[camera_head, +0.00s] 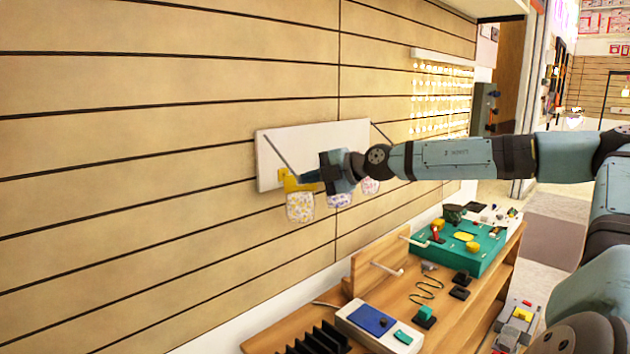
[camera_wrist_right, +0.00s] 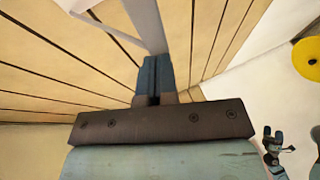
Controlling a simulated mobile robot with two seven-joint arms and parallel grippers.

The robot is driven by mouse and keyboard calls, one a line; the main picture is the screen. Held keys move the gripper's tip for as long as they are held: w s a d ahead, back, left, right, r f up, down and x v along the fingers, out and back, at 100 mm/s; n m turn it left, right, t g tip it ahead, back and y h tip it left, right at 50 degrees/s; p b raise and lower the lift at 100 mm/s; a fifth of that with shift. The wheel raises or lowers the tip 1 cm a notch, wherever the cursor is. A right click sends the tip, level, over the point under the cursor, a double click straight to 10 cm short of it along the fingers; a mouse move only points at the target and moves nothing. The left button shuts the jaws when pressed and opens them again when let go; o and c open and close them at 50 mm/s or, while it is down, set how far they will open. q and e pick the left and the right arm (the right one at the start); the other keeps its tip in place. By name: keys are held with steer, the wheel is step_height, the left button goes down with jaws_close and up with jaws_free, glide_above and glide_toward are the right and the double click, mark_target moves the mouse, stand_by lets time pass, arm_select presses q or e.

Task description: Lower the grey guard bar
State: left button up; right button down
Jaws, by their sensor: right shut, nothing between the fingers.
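A white panel (camera_head: 300,138) is fixed to the slatted wall. A thin grey bar (camera_head: 279,156) slants down and outward from its upper left; a similar slanted piece (camera_head: 381,133) shows at its right end. I take these as parts of the guard bar; its middle is hidden behind my right arm. My right gripper (camera_head: 307,177) is shut and empty at the panel's lower left, close to the slanted bar's lower end. In the right wrist view a pale grey bar (camera_wrist_right: 146,25) reaches down to the shut fingertips (camera_wrist_right: 153,62); I cannot tell whether they touch.
A wooden bench (camera_head: 455,318) below holds a teal box (camera_head: 455,250), a white box with a blue top (camera_head: 375,322) and a black rack (camera_head: 318,340). The wall left of the panel is clear.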

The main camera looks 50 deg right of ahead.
arm_select(q)
steer(key=shift+w+d+r, duration=0.1)
steer(key=shift+d+r, duration=0.1)
arm_select(e)
steer(key=shift+w+f, duration=0.5)
steer(key=shift+f, duration=0.4)
arm_select(q)
steer(key=shift+r, duration=0.15)
steer(key=shift+r, duration=0.1)
arm_select(e)
steer(key=shift+d, duration=0.1)
